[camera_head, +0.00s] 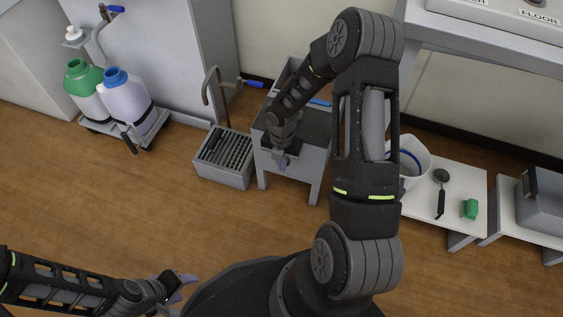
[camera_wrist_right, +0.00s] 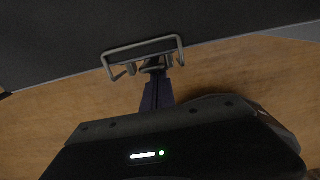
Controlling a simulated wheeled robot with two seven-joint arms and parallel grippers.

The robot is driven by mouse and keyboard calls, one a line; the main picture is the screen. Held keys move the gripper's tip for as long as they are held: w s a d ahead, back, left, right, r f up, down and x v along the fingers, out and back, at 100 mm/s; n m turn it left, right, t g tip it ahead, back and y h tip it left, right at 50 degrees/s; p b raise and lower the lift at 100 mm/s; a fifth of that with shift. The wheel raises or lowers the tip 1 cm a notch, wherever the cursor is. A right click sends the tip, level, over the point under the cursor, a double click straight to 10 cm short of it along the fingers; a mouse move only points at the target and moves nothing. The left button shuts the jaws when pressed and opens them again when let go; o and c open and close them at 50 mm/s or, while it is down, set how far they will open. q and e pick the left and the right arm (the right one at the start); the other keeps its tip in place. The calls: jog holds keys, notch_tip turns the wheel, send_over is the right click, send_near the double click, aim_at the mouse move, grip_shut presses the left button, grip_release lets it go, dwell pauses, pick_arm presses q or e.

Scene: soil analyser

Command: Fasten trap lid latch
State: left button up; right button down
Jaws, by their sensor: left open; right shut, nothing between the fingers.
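The trap (camera_head: 305,163) looks like a grey box on legs with a dark top (camera_head: 316,122), standing by the wall in the head view. A wire loop latch (camera_wrist_right: 140,48) shows against a dark panel (camera_wrist_right: 60,40) in the right wrist view. My right gripper (camera_head: 282,163) is at the trap's front. Its fingers (camera_wrist_right: 153,68) are shut and empty, with the tips at the lower part of the wire loop; I cannot tell whether they touch it. The arm hides part of the trap. My left gripper (camera_head: 184,285) is open and empty, low over the floor at the lower left.
A slatted grey floor box (camera_head: 222,158) stands left of the trap. A cart with bottles (camera_head: 125,95) is further left. A white bucket (camera_head: 412,158), a dark round-headed tool (camera_head: 441,190) and a green block (camera_head: 470,209) are on a low table to the right. The front floor is clear.

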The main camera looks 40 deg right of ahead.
pick_arm(q)
jog(key=shift+r+p, duration=0.8)
pick_arm(e)
jog(key=shift+r, duration=0.85)
pick_arm(q)
jog(key=shift+s+d, duration=0.1)
